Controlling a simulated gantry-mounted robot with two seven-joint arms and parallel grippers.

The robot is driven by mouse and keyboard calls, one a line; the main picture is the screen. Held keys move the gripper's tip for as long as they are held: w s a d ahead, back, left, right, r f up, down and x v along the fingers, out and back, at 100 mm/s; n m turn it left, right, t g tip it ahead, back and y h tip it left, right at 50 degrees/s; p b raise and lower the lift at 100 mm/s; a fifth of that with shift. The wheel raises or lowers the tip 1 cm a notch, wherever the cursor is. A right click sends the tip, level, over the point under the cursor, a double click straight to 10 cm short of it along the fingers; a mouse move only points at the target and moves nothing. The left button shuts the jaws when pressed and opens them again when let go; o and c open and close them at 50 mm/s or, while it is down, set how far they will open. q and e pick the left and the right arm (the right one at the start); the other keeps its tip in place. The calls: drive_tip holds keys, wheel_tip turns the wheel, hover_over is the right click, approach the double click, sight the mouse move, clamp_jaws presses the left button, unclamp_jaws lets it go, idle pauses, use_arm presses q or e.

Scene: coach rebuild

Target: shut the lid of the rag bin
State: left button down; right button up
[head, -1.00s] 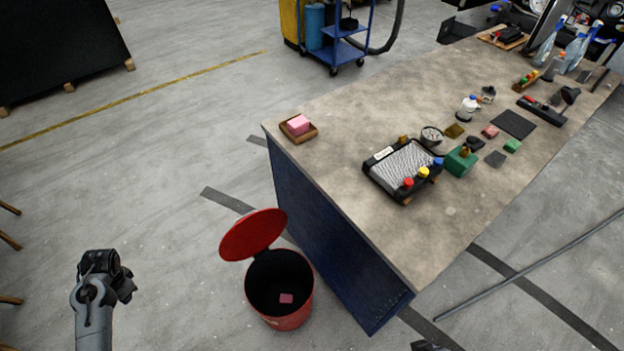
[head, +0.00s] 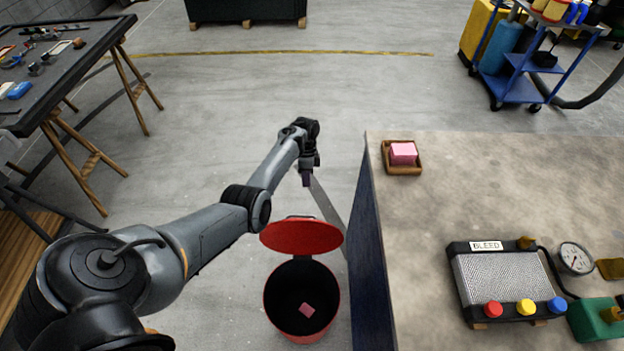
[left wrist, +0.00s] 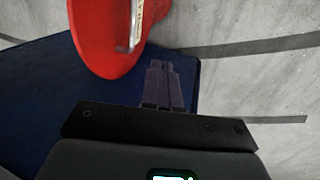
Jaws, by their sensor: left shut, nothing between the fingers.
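The red rag bin (head: 288,318) stands on the floor beside the dark blue side of the workbench. Its round red lid (head: 301,236) is open, raised at the bin's far side. A pink piece (head: 307,310) lies inside the dark bin. My left gripper (head: 307,181) is shut and empty, pointing down beyond the lid, apart from it in the head view. In the left wrist view, the closed fingers (left wrist: 168,82) show in front of the blue bench side, with the red lid (left wrist: 100,35) just up and to the left. My right gripper is not in view.
The workbench top (head: 480,200) rises right of the bin. It carries a wooden tray with a pink block (head: 403,153), and a bleed box (head: 500,282). A trestle table (head: 70,70) stands at the left. Floor between it and the bin is clear.

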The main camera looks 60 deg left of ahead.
use_arm(q)
drive_tip(key=s+d+f, duration=0.3)
drive_tip(key=d+f, duration=0.2)
drive_tip(key=f, duration=0.3)
drive_tip(key=shift+s, duration=0.15)
drive_tip(key=shift+r, duration=0.1)
